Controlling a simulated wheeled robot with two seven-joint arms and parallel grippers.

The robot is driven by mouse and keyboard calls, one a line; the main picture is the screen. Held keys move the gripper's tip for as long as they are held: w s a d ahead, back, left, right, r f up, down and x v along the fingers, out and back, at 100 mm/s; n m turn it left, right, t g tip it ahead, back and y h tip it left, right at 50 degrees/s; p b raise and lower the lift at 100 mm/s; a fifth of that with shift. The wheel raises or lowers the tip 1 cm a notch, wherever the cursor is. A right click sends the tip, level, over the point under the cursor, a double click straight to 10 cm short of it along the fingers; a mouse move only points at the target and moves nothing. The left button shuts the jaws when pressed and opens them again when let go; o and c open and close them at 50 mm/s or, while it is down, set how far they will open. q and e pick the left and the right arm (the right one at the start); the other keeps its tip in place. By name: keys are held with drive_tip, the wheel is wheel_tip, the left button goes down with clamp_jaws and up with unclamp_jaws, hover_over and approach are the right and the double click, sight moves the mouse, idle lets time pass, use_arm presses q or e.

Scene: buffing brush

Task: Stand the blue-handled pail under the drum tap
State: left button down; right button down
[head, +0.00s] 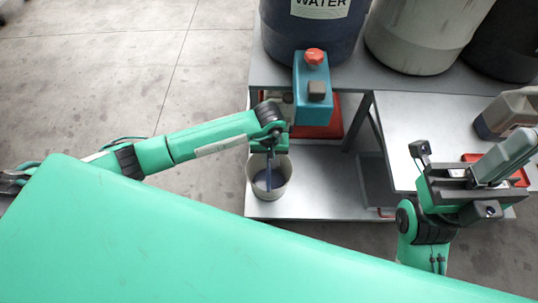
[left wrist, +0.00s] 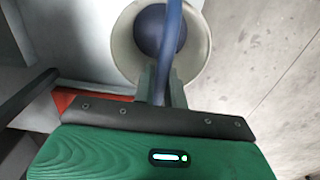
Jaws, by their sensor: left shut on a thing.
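The pale pail (head: 281,188) has a blue handle (head: 268,178) and a dark blue inside. In the head view it is over the front left of the low shelf; I cannot tell if it touches the shelf. My left gripper (head: 269,153) is above it, shut on the handle, which also shows in the left wrist view (left wrist: 172,38) above the pail (left wrist: 124,42). A teal block with a red knob (head: 314,56), seemingly the tap, projects from the blue WATER drum (head: 285,28), right of and behind the pail. My right gripper (head: 505,160) is at the right; its jaw gap is unclear.
A red surface (head: 325,120) lies below the teal block, right of the pail. A pale drum (head: 420,35) and a dark drum (head: 510,45) stand farther right. Open floor (head: 100,70) is at left.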

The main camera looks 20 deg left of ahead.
use_arm(q)
drive_tip(key=c, duration=1.4)
unclamp_jaws()
drive_tip(key=shift+c, duration=0.2)
